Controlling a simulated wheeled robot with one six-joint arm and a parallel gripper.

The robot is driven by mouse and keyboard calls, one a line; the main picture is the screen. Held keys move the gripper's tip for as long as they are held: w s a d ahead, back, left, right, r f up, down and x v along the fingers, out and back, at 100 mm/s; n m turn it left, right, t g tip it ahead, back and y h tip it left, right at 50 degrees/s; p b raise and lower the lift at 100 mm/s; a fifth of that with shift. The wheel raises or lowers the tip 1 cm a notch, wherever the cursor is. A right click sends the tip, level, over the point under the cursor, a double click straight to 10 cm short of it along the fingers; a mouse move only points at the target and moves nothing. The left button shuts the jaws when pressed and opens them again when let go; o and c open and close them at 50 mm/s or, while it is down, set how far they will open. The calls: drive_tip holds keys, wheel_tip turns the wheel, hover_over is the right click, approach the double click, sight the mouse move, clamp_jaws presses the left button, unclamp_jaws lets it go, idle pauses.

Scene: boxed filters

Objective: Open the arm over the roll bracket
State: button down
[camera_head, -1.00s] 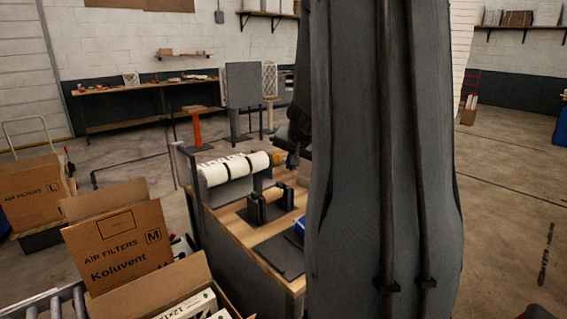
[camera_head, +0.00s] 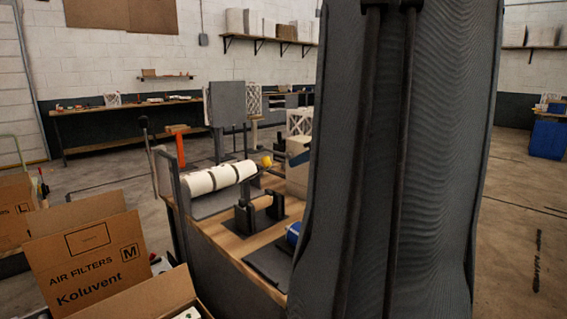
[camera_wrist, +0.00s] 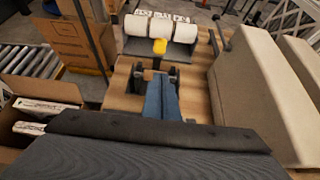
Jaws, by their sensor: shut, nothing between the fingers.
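The roll bracket (camera_head: 262,214), dark with two short posts on a black base, stands on the wooden bench. Its dark arm, tipped with a yellow knob (camera_head: 266,161), rises at a slant from the bracket. In the wrist view the yellow knob (camera_wrist: 159,47) is just beyond the bracket posts (camera_wrist: 173,76). My gripper (camera_wrist: 160,80) shows there as two blue fingers shut together with nothing between them. The fingertips appear close to the bracket, below the knob in the picture; I cannot tell whether they touch it. My own arm hides much of the bench in the head view.
White rolls (camera_head: 220,178) lie on a rack behind the bracket. A large beige block (camera_wrist: 262,85) stands close on the right in the wrist view. An open carton (camera_head: 90,262) is at left. A dark mat (camera_head: 268,262) lies at the bench front.

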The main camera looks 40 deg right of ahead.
drive_tip(key=w+f+p, duration=0.2)
drive_tip(key=w+p, duration=0.1)
drive_tip(key=w, duration=0.7)
drive_tip(key=shift+w, duration=0.35)
drive_tip(key=shift+d, duration=0.1)
